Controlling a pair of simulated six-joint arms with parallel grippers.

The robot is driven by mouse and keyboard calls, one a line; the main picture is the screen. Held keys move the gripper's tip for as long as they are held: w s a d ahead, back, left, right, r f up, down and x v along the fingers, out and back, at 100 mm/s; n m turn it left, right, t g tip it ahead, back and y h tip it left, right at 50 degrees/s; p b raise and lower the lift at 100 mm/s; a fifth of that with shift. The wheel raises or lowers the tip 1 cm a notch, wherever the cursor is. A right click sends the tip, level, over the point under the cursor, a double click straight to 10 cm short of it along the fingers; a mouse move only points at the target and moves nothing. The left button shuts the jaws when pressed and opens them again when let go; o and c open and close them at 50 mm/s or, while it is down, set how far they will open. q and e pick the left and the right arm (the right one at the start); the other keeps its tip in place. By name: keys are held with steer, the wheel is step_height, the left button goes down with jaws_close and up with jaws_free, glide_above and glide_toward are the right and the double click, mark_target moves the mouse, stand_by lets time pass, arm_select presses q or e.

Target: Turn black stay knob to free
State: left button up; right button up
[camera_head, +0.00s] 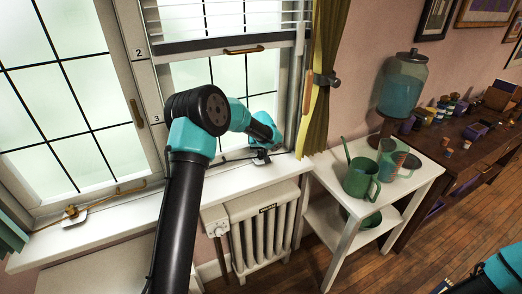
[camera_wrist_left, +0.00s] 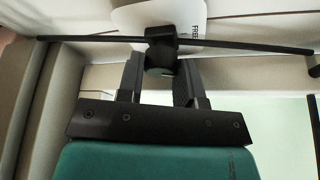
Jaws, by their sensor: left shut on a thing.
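The black stay knob (camera_wrist_left: 160,52) is in the left wrist view, between the two fingers of my left gripper (camera_wrist_left: 160,78), which is shut on it. A thin black stay bar (camera_wrist_left: 245,46) runs across behind the knob. A white plate (camera_wrist_left: 140,17) behind it bears lettering that reads "FREE", partly cut off. In the head view my left gripper (camera_head: 262,154) is low at the right window, by the sill; the knob is hard to make out there. Only a teal and black part of my right arm shows at the lower right corner.
A brass stay (camera_head: 72,212) on a white plate sits on the left part of the sill (camera_head: 110,222). A radiator (camera_head: 265,235) is below. A curtain (camera_head: 325,75) hangs close by.

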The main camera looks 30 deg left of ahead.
arm_select(q)
steer(key=n+g+y, duration=0.1)
steer(key=n, duration=0.3)
steer(key=shift+n, duration=0.4)
steer(key=shift+y, duration=0.3)
steer(key=o, duration=0.9)
steer(key=v, duration=1.7)
steer(key=shift+w+r, duration=0.3)
